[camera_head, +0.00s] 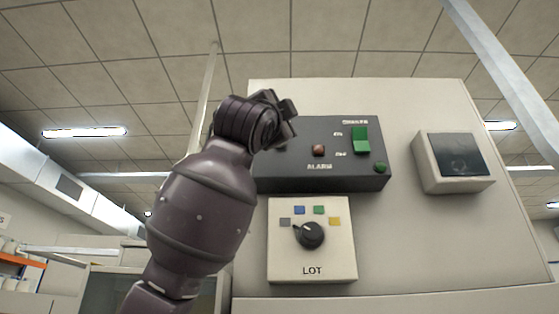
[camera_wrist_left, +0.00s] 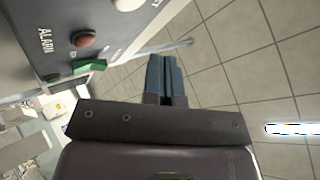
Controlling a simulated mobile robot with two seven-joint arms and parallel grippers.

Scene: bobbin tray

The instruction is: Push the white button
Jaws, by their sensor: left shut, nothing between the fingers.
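A white round button (camera_wrist_left: 127,5) shows in the left wrist view at the top edge, partly cut off, on the dark control panel (camera_wrist_left: 60,66). In the head view the panel (camera_head: 285,178) is on the upright cabinet, and the white button does not show; my left wrist and gripper cover the panel's left part. My left gripper (camera_head: 288,107) is shut and empty, in front of the panel's upper left. In the left wrist view its fingers (camera_wrist_left: 165,75) are together, apart from the button. My right gripper is not in view.
The panel also bears a brown-red button (camera_head: 319,150) near the ALARM label, a green switch (camera_head: 361,140) and a small green lamp or button (camera_head: 380,168). Below is a LOT box (camera_head: 312,260) with a black knob (camera_head: 309,235). A dark-faced box (camera_head: 460,155) sits right.

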